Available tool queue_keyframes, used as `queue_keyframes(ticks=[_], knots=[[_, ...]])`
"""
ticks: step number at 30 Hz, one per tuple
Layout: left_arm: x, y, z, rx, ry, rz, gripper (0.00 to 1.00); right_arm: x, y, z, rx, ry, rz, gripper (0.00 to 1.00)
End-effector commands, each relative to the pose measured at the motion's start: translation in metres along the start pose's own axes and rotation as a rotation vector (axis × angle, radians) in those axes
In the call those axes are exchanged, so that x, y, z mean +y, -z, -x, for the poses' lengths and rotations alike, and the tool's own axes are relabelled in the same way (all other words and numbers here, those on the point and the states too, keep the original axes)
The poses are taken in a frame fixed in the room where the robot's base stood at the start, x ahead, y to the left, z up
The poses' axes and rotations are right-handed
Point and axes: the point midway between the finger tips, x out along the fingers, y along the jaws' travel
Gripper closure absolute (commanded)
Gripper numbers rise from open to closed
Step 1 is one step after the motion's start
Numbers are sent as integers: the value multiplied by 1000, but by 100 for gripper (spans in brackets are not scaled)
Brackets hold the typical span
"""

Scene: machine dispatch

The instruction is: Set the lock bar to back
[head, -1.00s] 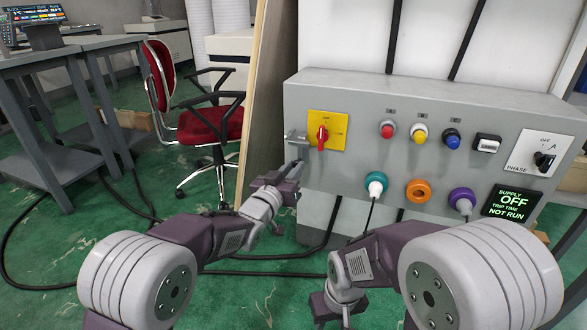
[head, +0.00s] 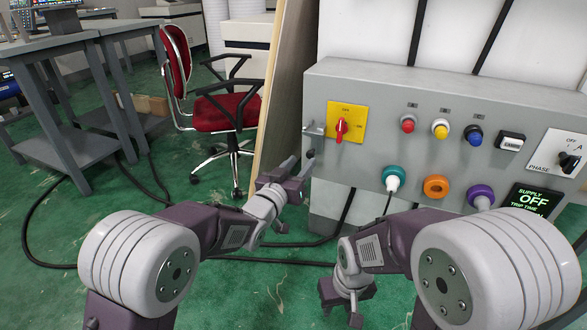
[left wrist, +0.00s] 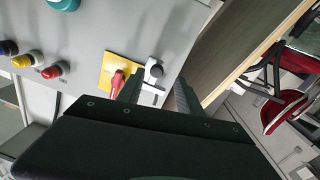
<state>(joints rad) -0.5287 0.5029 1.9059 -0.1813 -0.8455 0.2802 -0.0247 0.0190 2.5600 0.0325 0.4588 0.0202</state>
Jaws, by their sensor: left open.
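The lock bar (head: 315,128) is a small light-grey metal piece at the left edge of the grey control panel, left of the yellow plate with the red rotary switch (head: 341,128).
The control panel (head: 370,80) carries coloured buttons, sockets and a display reading OFF. A wooden board (head: 283,85) stands just left of it. A red chair (head: 225,112) and grey tables are farther left. Cables lie on the green floor.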

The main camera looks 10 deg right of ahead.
Motion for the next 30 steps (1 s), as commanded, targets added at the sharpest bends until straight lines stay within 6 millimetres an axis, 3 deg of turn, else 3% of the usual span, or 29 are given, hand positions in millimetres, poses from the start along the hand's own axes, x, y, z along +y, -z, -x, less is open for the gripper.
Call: queue_keyframes(ticks=[1, 5, 9, 21, 23, 26, 27, 28, 30], knots=[[0, 5, 10, -3, 2, 0, 57, 0, 1, 9, 0, 0, 0, 62], [0, 2, 37, -2, 2, 1, 57, 0, 1, 13, 0, 0, 0, 62], [-1, -2, 55, 2, 2, 0, 57, 0, 0, -3, 0, 0, 0, 62], [-5, 5, 60, 2, 11, 0, 57, 0, 0, 2, 0, 0, 0, 62], [-17, 23, 63, 16, 37, -1, 57, 0, 1, 11, 0, 0, 0, 62], [-58, 78, 80, 64, 129, -8, 57, -1, 4, 39, 0, 0, 0, 62], [-83, 100, 95, 65, 193, -4, 57, -1, 6, 54, 0, 0, 0, 62], [-106, 106, 110, 28, 260, 6, 57, -1, 7, 65, 0, 0, 0, 62], [-152, 92, 151, -124, 418, 41, 57, -2, 9, 82, 1, 0, 0, 62]])
